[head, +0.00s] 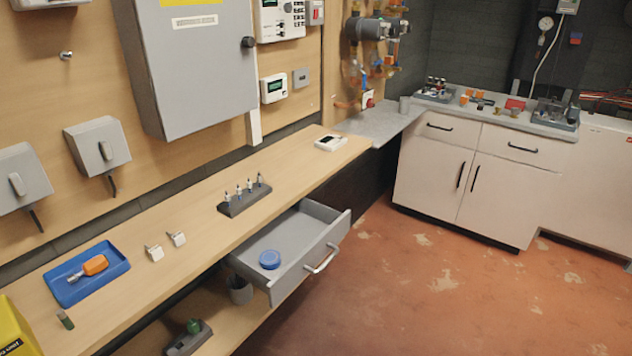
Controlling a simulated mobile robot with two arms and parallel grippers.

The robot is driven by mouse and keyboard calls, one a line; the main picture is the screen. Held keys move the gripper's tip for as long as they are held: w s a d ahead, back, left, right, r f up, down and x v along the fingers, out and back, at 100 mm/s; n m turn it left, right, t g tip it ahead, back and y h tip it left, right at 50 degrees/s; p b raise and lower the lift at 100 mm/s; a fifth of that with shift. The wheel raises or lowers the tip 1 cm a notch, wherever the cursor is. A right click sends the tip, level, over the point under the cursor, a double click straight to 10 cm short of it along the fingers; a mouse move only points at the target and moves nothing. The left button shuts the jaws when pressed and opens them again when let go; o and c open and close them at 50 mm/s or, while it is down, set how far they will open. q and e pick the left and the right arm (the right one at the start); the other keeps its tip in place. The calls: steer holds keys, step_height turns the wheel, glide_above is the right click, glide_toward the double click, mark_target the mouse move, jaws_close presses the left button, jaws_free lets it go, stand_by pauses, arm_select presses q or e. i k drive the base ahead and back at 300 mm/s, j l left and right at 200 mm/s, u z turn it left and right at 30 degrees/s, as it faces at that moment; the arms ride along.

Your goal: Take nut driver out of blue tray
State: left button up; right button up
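The blue tray (112,272) lies on the wooden bench (190,258) at the lower left of the head view. The nut driver (94,265), with an orange handle and a short grey shaft, lies inside the tray, its handle toward the right and its shaft toward the lower left. Neither of my grippers shows in the head view.
Two small white pieces (154,252) and a dark rack (244,202) stand right of the tray. A yellow case (14,328) and a small green item (65,321) are near it.

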mark_target(96, 263)
steer(key=u, duration=1.35)
